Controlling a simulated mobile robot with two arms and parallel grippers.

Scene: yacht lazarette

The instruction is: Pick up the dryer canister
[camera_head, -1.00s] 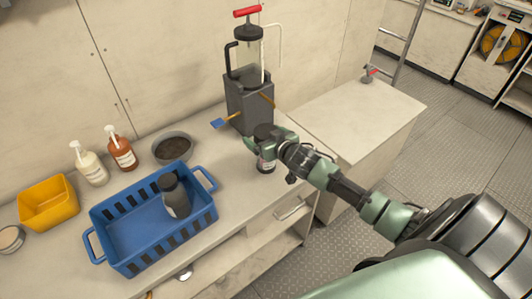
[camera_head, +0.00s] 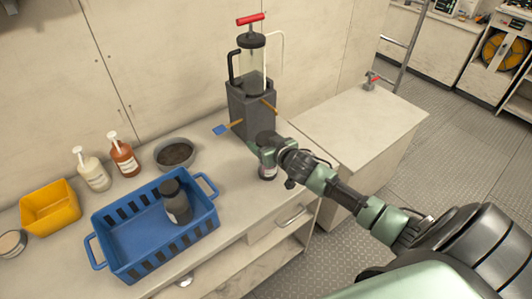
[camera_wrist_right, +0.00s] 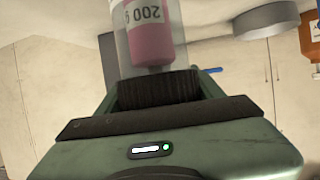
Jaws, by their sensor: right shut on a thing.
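The dryer canister (camera_head: 267,172) stands near the front edge of the counter, just in front of the grey pump box. In the right wrist view the canister (camera_wrist_right: 150,42) is clear with pink contents, a white label reading "200 g" and a black ribbed cap (camera_wrist_right: 158,88). My right gripper (camera_head: 266,150) is shut on it at the cap end. The gripper hides part of its body in the head view. I cannot tell whether its base touches the counter. My left gripper is not in view.
A grey box with a red-handled pump (camera_head: 251,100) stands close behind. A blue basket (camera_head: 120,262) holding a dark bottle (camera_head: 177,203) is to the left, with a grey bowl (camera_head: 174,154), two pump bottles and a yellow bin (camera_head: 50,207). A lower, mostly clear surface (camera_head: 350,115) is at right.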

